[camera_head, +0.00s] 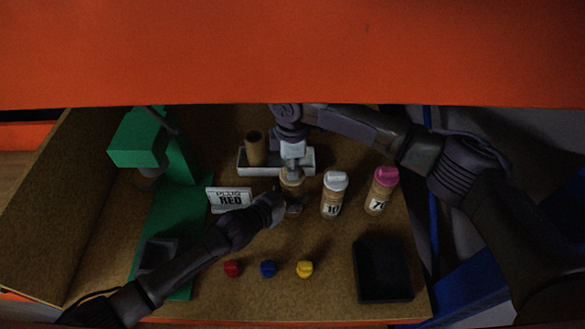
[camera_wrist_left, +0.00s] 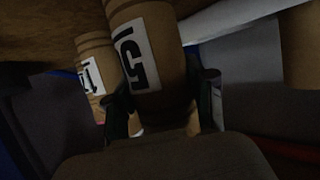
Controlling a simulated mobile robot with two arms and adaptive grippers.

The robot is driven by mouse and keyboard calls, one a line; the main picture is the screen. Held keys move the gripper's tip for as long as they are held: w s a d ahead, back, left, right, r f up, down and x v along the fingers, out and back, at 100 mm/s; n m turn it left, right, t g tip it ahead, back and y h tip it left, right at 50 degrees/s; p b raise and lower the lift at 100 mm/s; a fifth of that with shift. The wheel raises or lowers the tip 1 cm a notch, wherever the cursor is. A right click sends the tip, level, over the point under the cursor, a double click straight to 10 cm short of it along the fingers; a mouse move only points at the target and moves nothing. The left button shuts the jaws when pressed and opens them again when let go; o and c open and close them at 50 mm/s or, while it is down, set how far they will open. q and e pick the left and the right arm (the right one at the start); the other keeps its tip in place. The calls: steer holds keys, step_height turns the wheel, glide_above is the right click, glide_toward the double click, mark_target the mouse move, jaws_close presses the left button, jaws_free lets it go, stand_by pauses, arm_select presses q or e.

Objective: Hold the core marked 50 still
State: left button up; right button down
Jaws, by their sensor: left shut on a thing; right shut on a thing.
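The core marked 50 (camera_head: 292,191) is a brown cardboard tube standing upright among the cores in the head view. In the left wrist view the core (camera_wrist_left: 150,55) sits between my left fingers, its label partly visible as a 5. My left gripper (camera_head: 280,205) is shut on its lower part. My right gripper (camera_head: 292,168) comes down from above and is shut at the top of the same core. It hides the plug there, so I cannot tell its colour. A sign (camera_head: 229,199) reads PLUG RED. A red plug (camera_head: 232,268) lies in front.
Core 10 (camera_head: 332,203) with a white plug and core 70 (camera_head: 378,200) with a pink plug stand close on the right. A pale rack (camera_head: 247,170) holds an open tube (camera_head: 255,148). Blue (camera_head: 268,268) and yellow (camera_head: 305,269) plugs, a black tray (camera_head: 382,270) and a green stand (camera_head: 140,140) surround them.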

steer(key=shift+r, duration=3.75)
arm_select(q)
steer(key=o, duration=1.3)
